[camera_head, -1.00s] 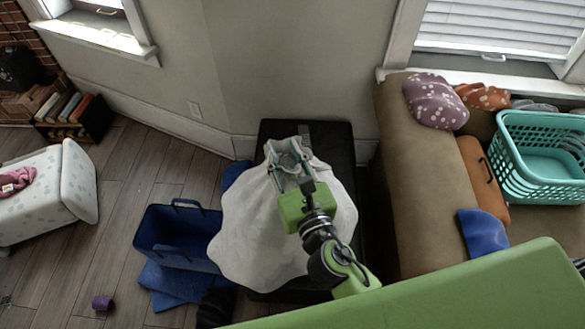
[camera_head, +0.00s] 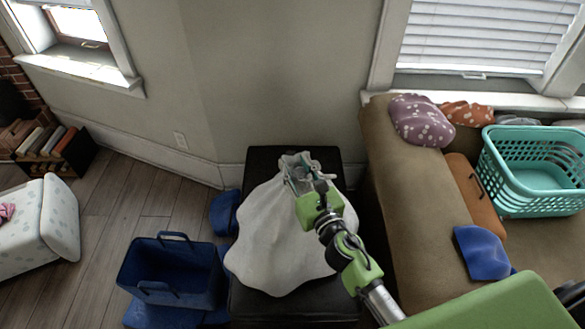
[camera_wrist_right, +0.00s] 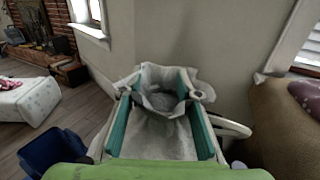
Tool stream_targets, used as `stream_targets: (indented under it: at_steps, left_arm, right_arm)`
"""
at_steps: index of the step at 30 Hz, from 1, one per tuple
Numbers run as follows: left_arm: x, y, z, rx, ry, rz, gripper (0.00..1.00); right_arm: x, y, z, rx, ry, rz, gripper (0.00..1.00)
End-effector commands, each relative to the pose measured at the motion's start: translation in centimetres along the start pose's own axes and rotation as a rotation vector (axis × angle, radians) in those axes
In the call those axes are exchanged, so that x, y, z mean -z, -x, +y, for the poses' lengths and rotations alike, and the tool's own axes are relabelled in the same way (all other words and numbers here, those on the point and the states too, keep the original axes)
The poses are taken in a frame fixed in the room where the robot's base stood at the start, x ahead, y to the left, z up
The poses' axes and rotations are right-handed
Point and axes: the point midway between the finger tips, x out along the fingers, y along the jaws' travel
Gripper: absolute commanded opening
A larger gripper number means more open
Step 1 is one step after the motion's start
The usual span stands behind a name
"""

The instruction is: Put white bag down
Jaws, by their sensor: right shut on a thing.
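The white bag (camera_head: 275,245) hangs or rests over a black bench (camera_head: 256,306) by the wall; whether its base bears on the bench I cannot tell. My right gripper (camera_head: 300,180) is shut on the bag's gathered top. In the right wrist view the teal-lined fingers of my right gripper (camera_wrist_right: 163,108) stand on either side of the bag's bunched neck (camera_wrist_right: 162,100), and the white cloth spreads below. My left gripper is not in view.
A blue open bin (camera_head: 172,275) stands on the floor left of the bench. A brown sofa (camera_head: 405,190) is close on the right, with a teal laundry basket (camera_head: 535,180) and an orange case (camera_head: 475,196). A white dotted box (camera_head: 40,228) is at far left.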

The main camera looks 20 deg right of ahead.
Motion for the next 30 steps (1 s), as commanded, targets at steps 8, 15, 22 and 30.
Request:
stream_targets:
  at_steps: [8, 15, 22, 30]
  left_arm:
    - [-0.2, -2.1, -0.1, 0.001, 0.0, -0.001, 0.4]
    - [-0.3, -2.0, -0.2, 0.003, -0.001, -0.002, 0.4]
    - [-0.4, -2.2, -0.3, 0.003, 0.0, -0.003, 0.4]
    - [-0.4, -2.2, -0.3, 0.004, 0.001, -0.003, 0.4]
  right_arm:
    - [2.9, -0.3, -0.2, 0.001, -0.003, -0.007, 0.0]
    - [2.9, -0.3, -0.2, 0.0, 0.001, -0.008, 0.0]
    - [3.6, -0.2, -0.3, 0.002, 0.001, 0.002, 0.44]
    - [3.6, -0.2, -0.3, 0.002, 0.001, 0.002, 0.48]
